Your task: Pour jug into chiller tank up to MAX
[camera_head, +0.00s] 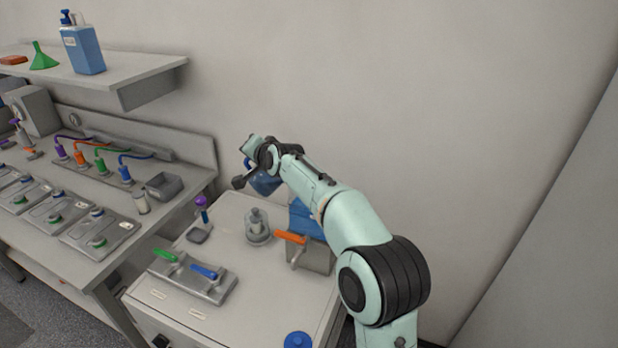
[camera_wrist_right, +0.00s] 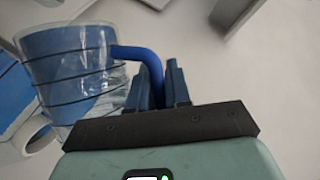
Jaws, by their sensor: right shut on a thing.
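The jug (camera_wrist_right: 75,75) is clear with dark bands, blue contents and a blue handle (camera_wrist_right: 138,54). My right gripper (camera_wrist_right: 160,85) is shut on that handle in the right wrist view. In the head view the jug (camera_head: 266,183) hangs below my right gripper (camera_head: 254,164), above the back of the white cabinet top; the gripper partly hides it. A blue box-like vessel (camera_head: 308,219), perhaps the chiller tank, stands right of it, partly behind my arm. I cannot make out a MAX mark or the jug's exact tilt. My left gripper is not in view.
On the cabinet (camera_head: 205,325) are a clear domed fitting (camera_head: 258,228), an orange-handled grey box (camera_head: 310,257), a green-and-blue-levered block (camera_head: 193,277) and a blue cap (camera_head: 298,340). A bench with cells (camera_head: 100,235) is left. A shelf (camera_head: 130,77) holds a blue bottle (camera_head: 84,50) and green funnel (camera_head: 43,58).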

